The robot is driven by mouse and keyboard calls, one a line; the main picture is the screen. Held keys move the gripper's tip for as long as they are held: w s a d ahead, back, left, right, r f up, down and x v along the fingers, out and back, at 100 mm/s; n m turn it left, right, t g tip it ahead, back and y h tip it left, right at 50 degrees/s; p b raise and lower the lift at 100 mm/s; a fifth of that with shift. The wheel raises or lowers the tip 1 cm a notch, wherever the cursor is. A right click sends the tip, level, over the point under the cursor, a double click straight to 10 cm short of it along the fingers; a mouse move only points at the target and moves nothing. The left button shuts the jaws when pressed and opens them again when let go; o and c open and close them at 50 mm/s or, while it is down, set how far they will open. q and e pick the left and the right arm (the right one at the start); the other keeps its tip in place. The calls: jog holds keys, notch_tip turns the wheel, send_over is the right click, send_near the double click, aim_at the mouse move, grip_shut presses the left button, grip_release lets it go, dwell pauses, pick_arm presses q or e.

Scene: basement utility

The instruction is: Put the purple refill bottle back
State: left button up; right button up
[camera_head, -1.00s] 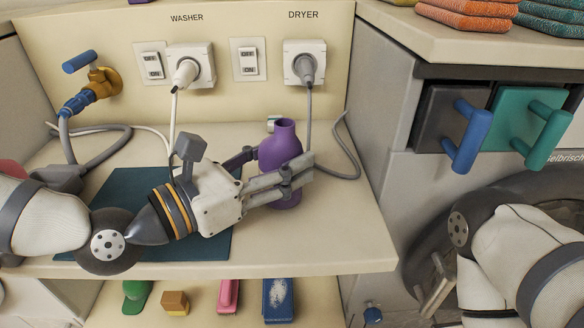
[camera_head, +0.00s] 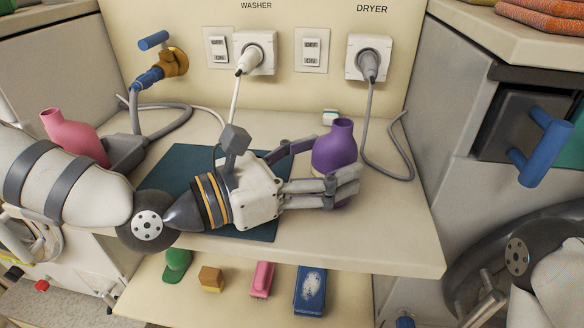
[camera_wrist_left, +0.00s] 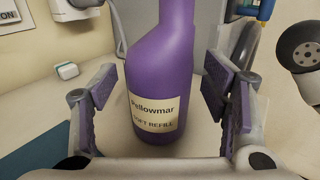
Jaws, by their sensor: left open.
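The purple refill bottle (camera_head: 334,148) stands upright on the pale shelf below the DRYER plug. It also fills the middle of the left wrist view (camera_wrist_left: 160,75), its label facing me. My left gripper (camera_head: 322,170) is open around it, one finger behind and one in front. In the left wrist view the finger pads (camera_wrist_left: 165,98) stand on either side of the bottle with visible gaps. The bottle's base is partly hidden behind the front finger in the head view. My right gripper (camera_head: 484,308) shows only in part at the lower right, its fingers unclear.
A dark teal mat (camera_head: 190,165) lies under my left wrist. A pink bottle (camera_head: 72,135) stands at the left. A grey cable (camera_head: 402,150) loops right of the purple bottle. A lower shelf holds a pink brush (camera_head: 262,279), a blue brush (camera_head: 310,290) and other small items.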

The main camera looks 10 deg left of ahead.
pick_arm(q)
jog(key=v, duration=0.9)
jog(key=shift+s+a, duration=0.1)
jog(key=shift+a, duration=0.05)
jog(key=shift+s+a, duration=0.35)
